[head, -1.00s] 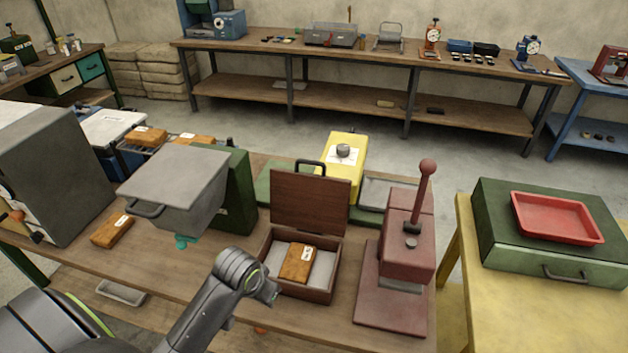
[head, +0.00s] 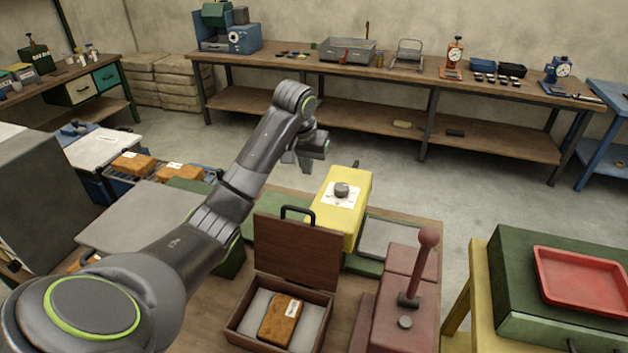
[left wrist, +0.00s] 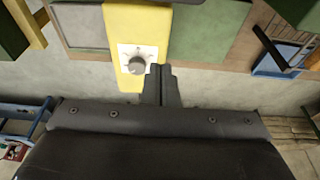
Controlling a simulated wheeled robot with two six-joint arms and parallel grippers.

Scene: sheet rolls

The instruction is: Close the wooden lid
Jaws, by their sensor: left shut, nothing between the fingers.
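The wooden lid (head: 297,250) stands upright at the back of its open wooden box (head: 313,337), with a dark handle (head: 297,213) on its top edge. Inside the box lies a brown wrapped block (head: 281,319) with a white label. My left gripper (head: 297,165) is raised behind the lid, near the yellow box's far end, pointing down. It is shut and empty. In the left wrist view the closed fingers (left wrist: 160,85) appear beside the yellow box; the lid is not clearly visible there. My right gripper is not in view.
The yellow box with a knob (head: 342,190) stands just behind the lid. A red lever press (head: 405,300) stands close to the box's right. Floor behind the table is clear.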

